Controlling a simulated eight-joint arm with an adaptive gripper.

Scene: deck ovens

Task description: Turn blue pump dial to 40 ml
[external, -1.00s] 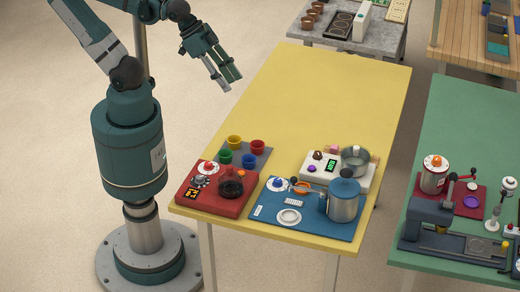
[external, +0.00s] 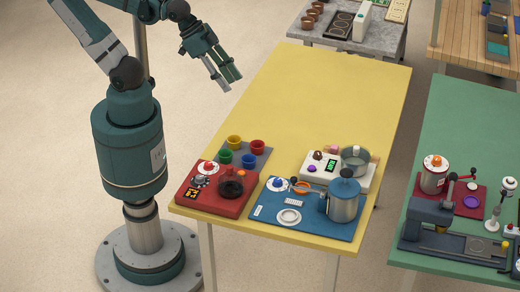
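A blue dial (external: 277,184) on a white round base sits at the back left of the blue board (external: 262,220). Its scale and pointer are too small to read. A blue-lidded metal tank (external: 343,204) stands at the right of the same board. A small orange part (external: 302,187) and a dark knob lie between dial and tank. My gripper (external: 232,83) is open and empty, in the air near the table's left edge, well above and behind the dial. It touches nothing.
A red unit (external: 222,208) with a red dial (external: 208,167) stands left of the blue board. Behind are a grey tray (external: 262,152) with several coloured cups and a white unit (external: 325,178) with a metal pot (external: 355,160). The yellow table's far part (external: 330,90) is clear.

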